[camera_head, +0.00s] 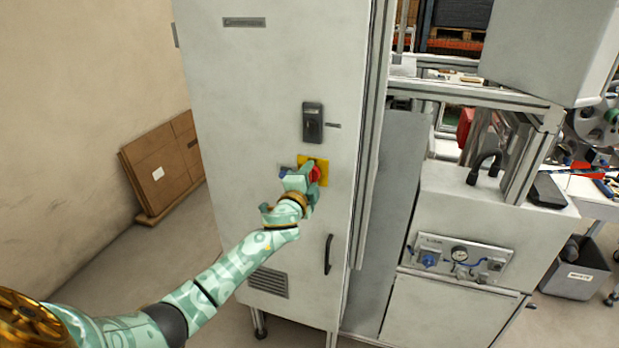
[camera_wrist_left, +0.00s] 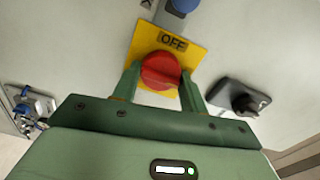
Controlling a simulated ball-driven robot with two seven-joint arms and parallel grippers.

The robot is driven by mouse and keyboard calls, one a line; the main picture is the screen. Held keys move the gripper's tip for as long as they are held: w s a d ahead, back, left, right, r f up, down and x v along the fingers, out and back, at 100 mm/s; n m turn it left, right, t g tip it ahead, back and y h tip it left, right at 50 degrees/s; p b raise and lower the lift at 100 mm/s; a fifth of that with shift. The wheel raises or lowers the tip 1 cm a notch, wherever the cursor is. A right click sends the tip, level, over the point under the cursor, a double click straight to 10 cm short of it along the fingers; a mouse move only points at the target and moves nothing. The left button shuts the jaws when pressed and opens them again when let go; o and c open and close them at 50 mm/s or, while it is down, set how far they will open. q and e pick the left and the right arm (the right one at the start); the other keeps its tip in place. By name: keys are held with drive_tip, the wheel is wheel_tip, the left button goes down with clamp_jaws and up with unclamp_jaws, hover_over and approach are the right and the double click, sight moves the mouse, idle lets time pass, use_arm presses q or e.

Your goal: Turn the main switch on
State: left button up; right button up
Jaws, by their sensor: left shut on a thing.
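The main switch is a red rotary knob (camera_head: 315,174) on a yellow plate (camera_head: 321,163), mounted on the front of a tall light grey cabinet (camera_head: 270,85). My left gripper (camera_head: 308,178) is at the knob and covers part of it in the head view. In the left wrist view, the red knob (camera_wrist_left: 160,71) sits between the two green fingers of my left gripper (camera_wrist_left: 160,84), which are shut on it. The yellow plate (camera_wrist_left: 190,52) there reads "OFF" beside the knob. My right gripper is in neither view.
A black lock handle (camera_head: 313,122) is above the switch and a black door handle (camera_head: 328,254) below it. A blue knob (camera_wrist_left: 183,6) is close to the yellow plate. A grey machine with a gauge panel (camera_head: 460,258) stands right. Flat cardboard (camera_head: 160,170) leans left.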

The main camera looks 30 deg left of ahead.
use_arm(q)
drive_tip(key=shift+f, duration=0.1)
drive_tip(key=o, duration=1)
drive_tip(key=v, duration=1.6)
drive_tip(key=shift+d, duration=0.2)
drive_tip(key=shift+s, duration=0.1)
